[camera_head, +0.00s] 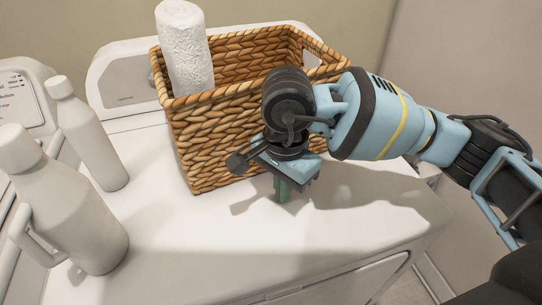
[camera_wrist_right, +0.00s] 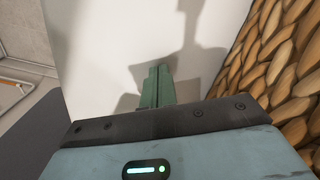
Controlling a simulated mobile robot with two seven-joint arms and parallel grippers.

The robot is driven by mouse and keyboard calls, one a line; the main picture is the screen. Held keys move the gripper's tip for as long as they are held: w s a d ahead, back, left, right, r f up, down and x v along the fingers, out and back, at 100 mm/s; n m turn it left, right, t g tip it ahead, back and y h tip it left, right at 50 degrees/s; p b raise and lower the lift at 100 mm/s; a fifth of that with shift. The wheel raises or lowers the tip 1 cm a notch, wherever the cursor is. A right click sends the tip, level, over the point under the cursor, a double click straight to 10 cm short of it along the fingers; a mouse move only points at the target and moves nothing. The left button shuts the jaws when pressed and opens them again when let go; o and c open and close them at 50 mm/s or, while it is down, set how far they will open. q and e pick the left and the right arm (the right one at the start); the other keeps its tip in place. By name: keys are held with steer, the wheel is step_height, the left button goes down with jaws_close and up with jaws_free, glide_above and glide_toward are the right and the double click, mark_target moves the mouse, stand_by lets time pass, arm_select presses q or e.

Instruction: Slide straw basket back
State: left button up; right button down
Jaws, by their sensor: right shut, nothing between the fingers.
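The straw basket (camera_head: 222,138) is woven, brown and rectangular. It stands upright on the white machine top, towards the back. A white paper roll (camera_head: 184,50) stands in it at the left. My right gripper (camera_head: 283,190) is in front of the basket's front wall, pointing down, with its green fingers shut and empty. In the right wrist view the shut fingers (camera_wrist_right: 157,88) are over the white top, and the basket weave (camera_wrist_right: 285,75) is close on the right. I cannot tell whether the gripper touches the basket. My left gripper is not in view.
Two white bottles stand left of the basket: a large one with a handle (camera_head: 72,215) and a slimmer one (camera_head: 92,135). The white machine top (camera_head: 190,240) is clear in front of the basket. A wall is behind.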

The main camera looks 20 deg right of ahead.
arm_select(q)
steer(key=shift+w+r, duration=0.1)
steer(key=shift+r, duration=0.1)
arm_select(e)
steer(key=shift+s, duration=0.8)
arm_select(q)
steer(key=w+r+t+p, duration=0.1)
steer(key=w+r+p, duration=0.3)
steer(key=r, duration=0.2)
steer(key=shift+p, duration=0.35)
arm_select(e)
step_height(320, 180, up, 10)
